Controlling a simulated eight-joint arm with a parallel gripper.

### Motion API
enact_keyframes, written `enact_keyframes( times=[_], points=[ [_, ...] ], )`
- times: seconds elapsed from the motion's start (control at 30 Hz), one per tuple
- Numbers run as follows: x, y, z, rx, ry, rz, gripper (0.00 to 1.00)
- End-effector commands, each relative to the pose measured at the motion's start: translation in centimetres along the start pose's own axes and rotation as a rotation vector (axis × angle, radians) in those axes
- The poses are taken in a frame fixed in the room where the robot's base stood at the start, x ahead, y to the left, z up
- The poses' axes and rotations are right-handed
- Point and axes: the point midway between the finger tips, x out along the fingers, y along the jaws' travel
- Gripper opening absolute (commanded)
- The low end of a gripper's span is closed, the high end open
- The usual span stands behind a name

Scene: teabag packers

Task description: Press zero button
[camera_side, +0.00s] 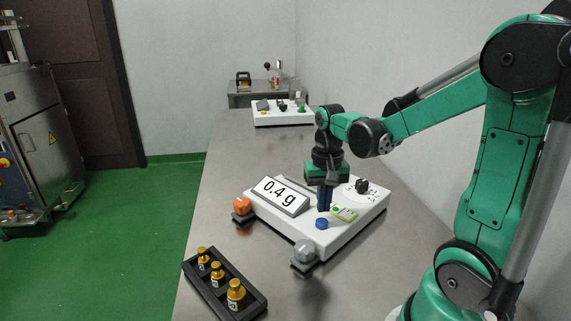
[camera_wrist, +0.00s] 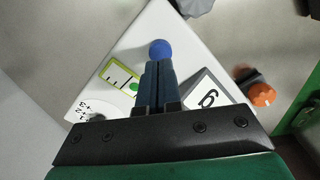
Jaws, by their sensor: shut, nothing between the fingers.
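A white balance (camera_side: 345,238) stands on the steel table, its tilted display (camera_side: 281,196) reading 0.4 g. A round blue button (camera_side: 321,224) sits on its top near the front edge; it also shows in the wrist view (camera_wrist: 160,49). My gripper (camera_side: 324,209) points down over the balance, its dark blue fingers together and empty. In the side view the fingertips are just behind the button. In the wrist view the fingertips (camera_wrist: 158,64) reach close to the button's near edge. I cannot tell their exact height above the top. No zero label is legible.
A green-framed level (camera_side: 344,214) and a dark knob (camera_side: 362,186) are on the balance top. An orange foot (camera_side: 242,204) and a grey foot (camera_side: 304,252) stick out at its corners. A black rack (camera_side: 225,287) with three amber bottles stands in front. Another white device (camera_side: 283,117) stands farther back.

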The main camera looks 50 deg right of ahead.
Motion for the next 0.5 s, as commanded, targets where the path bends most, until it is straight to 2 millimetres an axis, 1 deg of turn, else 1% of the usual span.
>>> enact_keyframes(
  times=[0.1,0.2,0.5],
  points=[
    [1.3,0.0,0.0,0.000,0.000,-0.001,0.00],
    [1.9,0.0,0.0,-0.001,0.000,-0.001,0.00],
    [2.4,0.0,0.0,-0.001,0.000,-0.001,0.00]
  ],
)
